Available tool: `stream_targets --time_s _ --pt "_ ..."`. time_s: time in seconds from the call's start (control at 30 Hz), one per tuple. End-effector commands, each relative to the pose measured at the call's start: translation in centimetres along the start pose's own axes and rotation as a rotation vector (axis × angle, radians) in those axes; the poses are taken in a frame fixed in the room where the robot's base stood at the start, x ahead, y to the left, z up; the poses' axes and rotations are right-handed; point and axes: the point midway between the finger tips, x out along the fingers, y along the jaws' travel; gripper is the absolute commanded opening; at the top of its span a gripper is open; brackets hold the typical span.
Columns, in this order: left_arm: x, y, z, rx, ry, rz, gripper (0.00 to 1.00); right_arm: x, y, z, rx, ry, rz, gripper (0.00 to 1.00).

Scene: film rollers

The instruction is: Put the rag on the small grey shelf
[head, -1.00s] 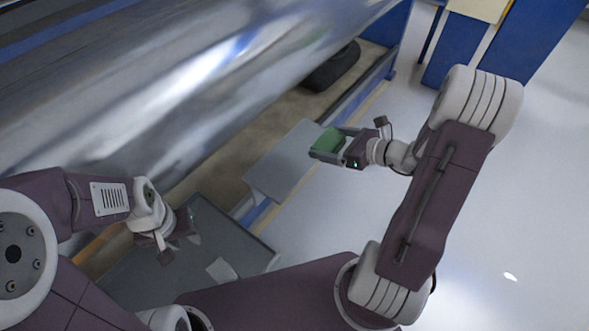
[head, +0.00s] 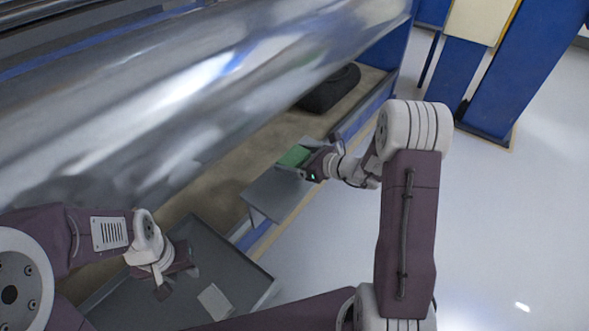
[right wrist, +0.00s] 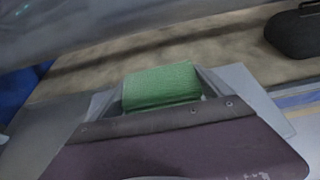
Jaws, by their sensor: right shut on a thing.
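A green folded rag (head: 294,156) is held in my right gripper (head: 300,160), over the far part of the small grey shelf (head: 270,197). In the right wrist view the rag (right wrist: 161,84) sits between the two fingers, with the grey shelf (right wrist: 246,88) below and around it. I cannot tell whether the rag touches the shelf. My left gripper (head: 178,279) is at the lower left over a dark grey tray; whether its fingers are open is unclear.
The large shiny film roller (head: 200,90) runs across the upper left. A black object (head: 330,90) lies on the brown ledge behind the shelf. The grey tray (head: 215,245) holds a small light grey piece (head: 215,301). Clear floor (head: 500,210) lies to the right.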

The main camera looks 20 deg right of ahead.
Motion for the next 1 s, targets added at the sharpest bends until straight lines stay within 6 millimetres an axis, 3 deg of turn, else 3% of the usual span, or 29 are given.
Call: stream_targets --time_s 0.17,0.53,0.57,0.87,1.0 --pt "2.6 -0.1 0.3 0.000 0.000 0.000 0.36 1.4 0.0 -3.6 0.002 0.002 0.001 0.51" --pt "2.8 -0.1 0.3 0.000 0.000 0.000 0.36 1.5 0.0 -3.8 0.000 0.001 0.001 0.51" --pt "2.6 -0.1 0.3 0.000 0.000 0.000 0.36 1.4 0.0 -3.7 0.000 0.001 0.001 0.99" --pt "2.2 0.0 0.2 0.000 0.000 0.000 0.36 1.3 0.0 -3.2 0.000 0.001 0.001 1.00" --pt "1.2 0.0 0.1 0.000 0.000 0.000 0.36 -0.5 -0.1 -3.0 0.002 0.001 -0.003 1.00"
